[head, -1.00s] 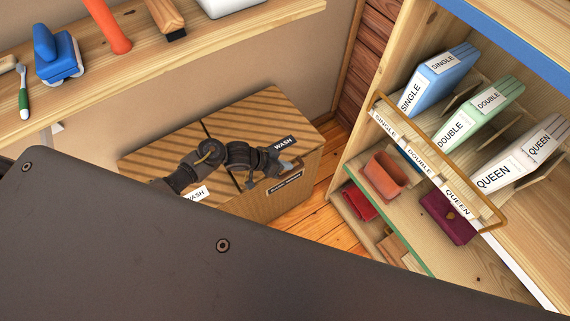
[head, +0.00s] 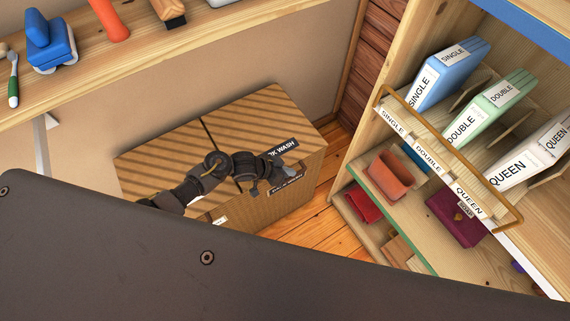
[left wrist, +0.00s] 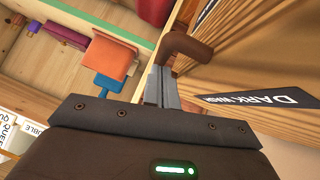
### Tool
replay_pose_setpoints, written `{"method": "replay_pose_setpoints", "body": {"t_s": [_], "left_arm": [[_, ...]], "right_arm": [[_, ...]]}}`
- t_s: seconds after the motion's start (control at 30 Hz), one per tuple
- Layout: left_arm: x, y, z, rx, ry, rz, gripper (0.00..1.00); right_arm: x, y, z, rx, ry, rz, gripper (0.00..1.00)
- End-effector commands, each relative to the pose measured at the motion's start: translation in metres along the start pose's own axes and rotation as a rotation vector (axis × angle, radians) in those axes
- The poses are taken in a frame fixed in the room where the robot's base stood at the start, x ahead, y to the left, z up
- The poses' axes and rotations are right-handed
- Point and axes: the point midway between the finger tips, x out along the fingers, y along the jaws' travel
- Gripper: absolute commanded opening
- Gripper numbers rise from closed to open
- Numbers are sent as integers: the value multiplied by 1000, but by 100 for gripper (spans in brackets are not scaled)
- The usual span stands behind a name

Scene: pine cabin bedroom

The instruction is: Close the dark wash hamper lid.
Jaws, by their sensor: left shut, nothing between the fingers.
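The striped wooden hamper (head: 170,160) stands against the wall with two lid halves side by side. The right half, the dark wash lid (head: 255,108), looks flat and level with the left half. Its black label (head: 281,148) is partly covered by my arm and also reads DARK WASH in the left wrist view (left wrist: 262,98). My left gripper (head: 288,172) is shut and empty at the front right edge of this lid. In the left wrist view its fingers (left wrist: 160,86) are beside a brown curved handle (left wrist: 188,46); I cannot tell if they touch. My right gripper is out of view.
A shelf unit (head: 358,140) stands right of the hamper, with a brass rail (head: 450,153), bedding packs and an orange bin (head: 389,175). A wall shelf (head: 130,58) runs above the hamper. Bare floor (head: 310,215) lies between hamper and shelves.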

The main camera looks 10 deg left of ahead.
Motion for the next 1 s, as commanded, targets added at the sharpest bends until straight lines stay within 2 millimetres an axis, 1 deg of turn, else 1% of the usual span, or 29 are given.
{"method": "replay_pose_setpoints", "body": {"t_s": [0.03, 0.1, 0.27, 0.37, 0.47, 0.6, 0.67, 0.8, 0.9, 1.0], "left_arm": [[5, 7, 12, -5, -22, 12, 0], [5, 8, 14, -5, -25, 13, 0], [3, 9, 13, -7, -27, 14, 0], [-5, 10, 6, -6, -25, 14, 0], [-18, 10, -6, -5, -18, 10, 0], [-40, 9, -28, -3, -3, 1, 0], [-50, 6, -21, -1, -2, -2, 0], [-83, 7, -23, 2, 0, -2, 0], [-102, 7, -24, 2, 3, -2, 0], [-116, 8, -25, 2, 3, -2, 0]], "right_arm": [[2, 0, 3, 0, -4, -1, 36], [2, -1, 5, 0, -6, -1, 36], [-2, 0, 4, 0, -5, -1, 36], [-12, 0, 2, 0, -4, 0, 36], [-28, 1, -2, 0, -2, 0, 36], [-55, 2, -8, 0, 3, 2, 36], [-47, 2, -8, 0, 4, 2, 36], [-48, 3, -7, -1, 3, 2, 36], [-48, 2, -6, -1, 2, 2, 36], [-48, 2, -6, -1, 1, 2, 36]]}}
